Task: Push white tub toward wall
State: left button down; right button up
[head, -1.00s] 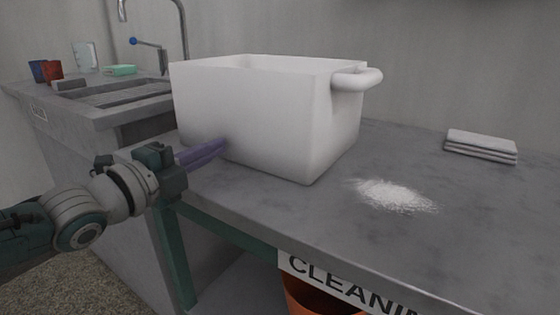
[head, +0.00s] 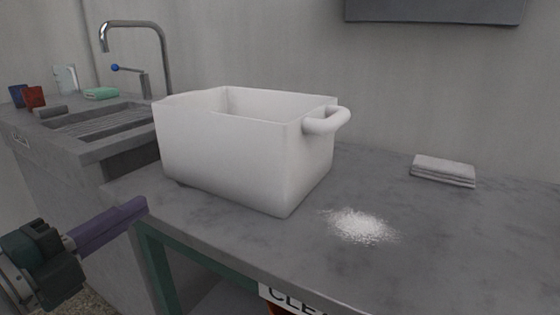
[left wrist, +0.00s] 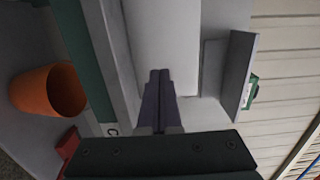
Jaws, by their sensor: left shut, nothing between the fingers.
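The white tub (head: 235,160) stands upright on the grey table, with a loop handle on its right side. It also shows in the left wrist view (left wrist: 165,40), beyond the fingertips. My left gripper (head: 140,205) is shut and empty, at the front left edge of the table. In the head view it is apart from the tub, in front of it and to its left. Its closed purple fingers show in the left wrist view (left wrist: 159,80), pointing toward the tub. The wall (head: 400,80) rises behind the table. My right gripper is not in view.
A heap of white powder (head: 360,226) lies right of the tub, and folded cloths (head: 443,170) lie farther back. A sink (head: 95,120) with a tap (head: 165,60) stands at the left. An orange bucket (left wrist: 48,92) is below the table. The table's right side is mostly clear.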

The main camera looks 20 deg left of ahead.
pick_arm(q)
jog(key=b, duration=0.4)
send_near(213, 160)
jog(key=w, duration=0.7)
jog(key=shift+d, duration=0.1)
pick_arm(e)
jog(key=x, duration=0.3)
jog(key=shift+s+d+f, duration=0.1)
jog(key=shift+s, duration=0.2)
pick_arm(q)
jog(key=shift+s, duration=0.1)
